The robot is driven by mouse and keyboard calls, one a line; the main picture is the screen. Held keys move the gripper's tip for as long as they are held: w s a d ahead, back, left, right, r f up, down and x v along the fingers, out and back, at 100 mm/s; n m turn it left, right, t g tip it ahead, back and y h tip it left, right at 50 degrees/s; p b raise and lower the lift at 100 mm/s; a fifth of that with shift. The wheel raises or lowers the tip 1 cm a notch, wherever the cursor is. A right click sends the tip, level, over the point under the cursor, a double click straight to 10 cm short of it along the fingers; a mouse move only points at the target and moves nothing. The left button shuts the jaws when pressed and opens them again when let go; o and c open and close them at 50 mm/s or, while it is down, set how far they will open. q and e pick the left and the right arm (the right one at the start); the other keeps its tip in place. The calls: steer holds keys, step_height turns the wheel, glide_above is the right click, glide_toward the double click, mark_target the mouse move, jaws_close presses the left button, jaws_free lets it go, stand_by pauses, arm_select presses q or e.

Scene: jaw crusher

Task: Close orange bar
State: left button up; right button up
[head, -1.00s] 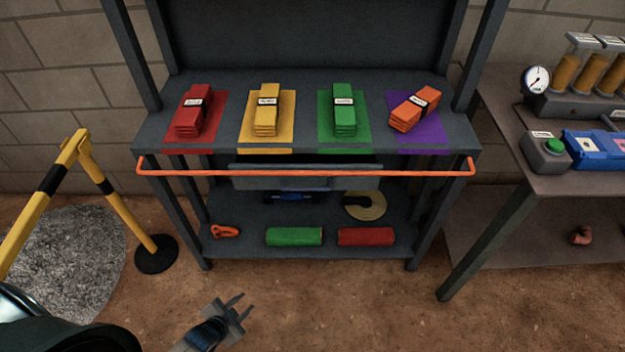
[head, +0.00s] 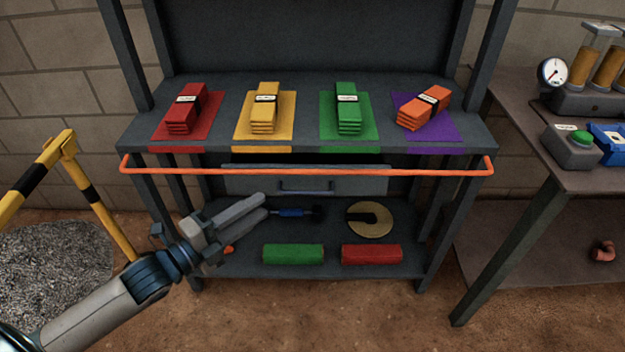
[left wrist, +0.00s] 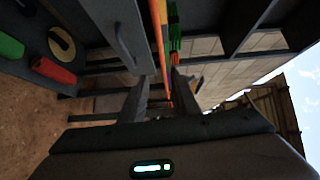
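The orange bar (head: 300,172) runs level across the front of the dark workbench, just below its top edge, bent back at both ends. My left gripper (head: 264,204) is in front of the bench, lower in the picture than the bar, fingers pointing up and right. In the left wrist view its fingers (left wrist: 160,76) stand apart with nothing held. The orange bar (left wrist: 158,35) shows there in line with the gap between them; I cannot tell how far beyond the tips it is. My right gripper is not in view.
Red (head: 185,108), yellow (head: 265,106), green (head: 348,115) and orange (head: 424,108) bundles lie on coloured mats on the bench. A grey drawer (head: 340,182) sits behind the bar. A yellow-black barrier (head: 85,190) stands left, a side table (head: 590,180) right.

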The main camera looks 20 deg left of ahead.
mark_target(312, 172)
arm_select(q)
steer(key=shift+s+d+r, duration=0.1)
steer(key=shift+d+r, duration=0.05)
steer(key=shift+r, duration=0.1)
steer(key=x, duration=1.7)
steer(key=shift+w+d+p, duration=0.1)
steer(key=shift+w+p, duration=0.1)
steer(key=shift+p, duration=0.1)
jaws_close()
